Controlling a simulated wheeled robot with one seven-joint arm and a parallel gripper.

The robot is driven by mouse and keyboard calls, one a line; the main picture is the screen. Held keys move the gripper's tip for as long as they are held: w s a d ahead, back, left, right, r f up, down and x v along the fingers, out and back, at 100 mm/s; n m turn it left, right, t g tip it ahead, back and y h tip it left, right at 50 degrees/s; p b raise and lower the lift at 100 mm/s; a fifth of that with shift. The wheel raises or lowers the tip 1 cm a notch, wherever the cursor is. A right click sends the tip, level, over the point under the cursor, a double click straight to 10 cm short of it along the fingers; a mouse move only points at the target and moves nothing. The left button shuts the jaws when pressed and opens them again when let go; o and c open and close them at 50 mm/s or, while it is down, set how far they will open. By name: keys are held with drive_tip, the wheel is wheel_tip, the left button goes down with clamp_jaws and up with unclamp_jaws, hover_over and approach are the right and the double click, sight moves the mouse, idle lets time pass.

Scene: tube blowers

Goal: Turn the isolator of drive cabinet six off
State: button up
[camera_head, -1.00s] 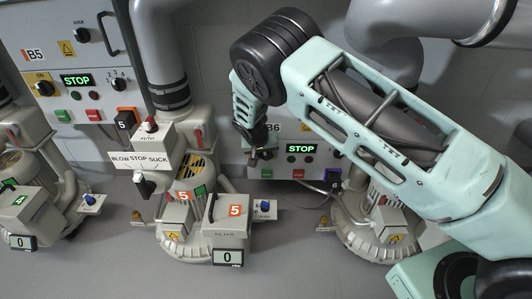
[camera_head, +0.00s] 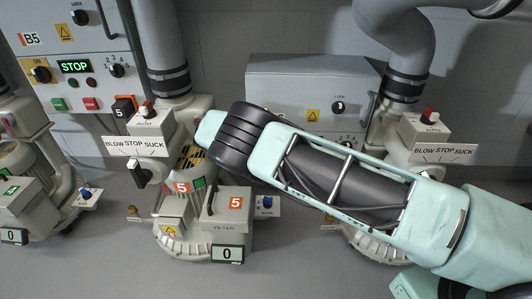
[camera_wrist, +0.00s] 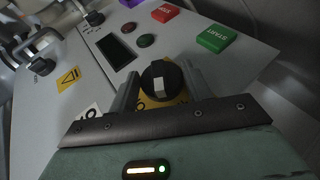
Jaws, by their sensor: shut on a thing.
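The isolator is a black round knob (camera_wrist: 160,79) with a pale mark, set on a yellow plate (camera_wrist: 180,98) on the grey panel of drive cabinet six. In the wrist view my gripper (camera_wrist: 161,76) has one finger on each side of the knob and is shut on it. The cabinet's display (camera_wrist: 115,51) looks dark. In the head view cabinet six (camera_head: 300,80) stands behind my arm, which hides my gripper, the isolator and most of the cabinet's lower front.
The panel also carries a green START button (camera_wrist: 216,39), a red button (camera_wrist: 164,13) and a yellow warning sign (camera_wrist: 68,78). Cabinet B5 (camera_head: 50,15), with its STOP display (camera_head: 75,66) lit green, stands at left. A blower with a filter box (camera_head: 228,212) stands in front.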

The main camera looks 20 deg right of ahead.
drive_tip(key=shift+f+h, duration=0.1)
drive_tip(key=shift+h, duration=0.2)
idle(0.4)
drive_tip(key=o, duration=1)
drive_tip(key=shift+c, duration=0.2)
wheel_tip(320, 180, up, 9)
drive_tip(key=p, duration=0.4)
drive_tip(key=shift+d, duration=0.1)
drive_tip(key=shift+r, duration=0.55)
